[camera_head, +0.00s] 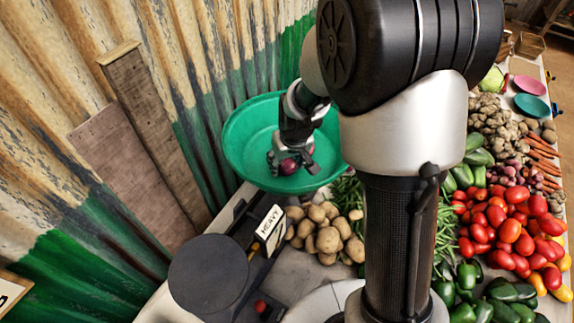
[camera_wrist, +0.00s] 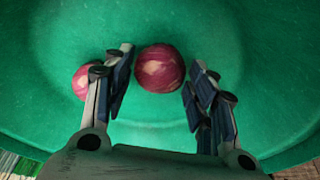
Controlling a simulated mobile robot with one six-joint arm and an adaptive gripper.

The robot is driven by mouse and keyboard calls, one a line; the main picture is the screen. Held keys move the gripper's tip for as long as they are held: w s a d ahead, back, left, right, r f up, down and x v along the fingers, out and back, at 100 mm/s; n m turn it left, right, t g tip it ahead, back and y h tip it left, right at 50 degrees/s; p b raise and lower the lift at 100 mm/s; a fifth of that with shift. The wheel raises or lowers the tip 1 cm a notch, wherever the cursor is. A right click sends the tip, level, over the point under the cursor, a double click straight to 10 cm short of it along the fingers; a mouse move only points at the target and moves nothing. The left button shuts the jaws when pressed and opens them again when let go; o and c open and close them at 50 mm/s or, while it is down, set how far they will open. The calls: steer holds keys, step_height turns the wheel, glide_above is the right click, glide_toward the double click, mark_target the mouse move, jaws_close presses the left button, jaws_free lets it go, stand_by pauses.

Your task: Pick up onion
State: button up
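A red onion (camera_wrist: 160,68) lies in the green bowl (camera_wrist: 40,30), just ahead of and between my fingertips in the wrist view. A second red onion (camera_wrist: 82,82) lies to the left, partly hidden behind my left finger. My gripper (camera_wrist: 160,85) is open, with a gap on both sides of the middle onion. In the head view, my gripper (camera_head: 292,160) reaches down into the green bowl (camera_head: 240,140) from above, close to one visible onion (camera_head: 288,166). The other onion is hidden there.
Potatoes (camera_head: 328,238) lie in front of the bowl. A sign reading HEAVY (camera_head: 268,222) and a dark round plate (camera_head: 210,275) stand nearer. Tomatoes (camera_head: 505,230) and peppers (camera_head: 500,305) fill the right. A corrugated wall (camera_head: 200,60) rises close behind the bowl.

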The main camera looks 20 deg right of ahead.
steer(key=c, duration=0.7)
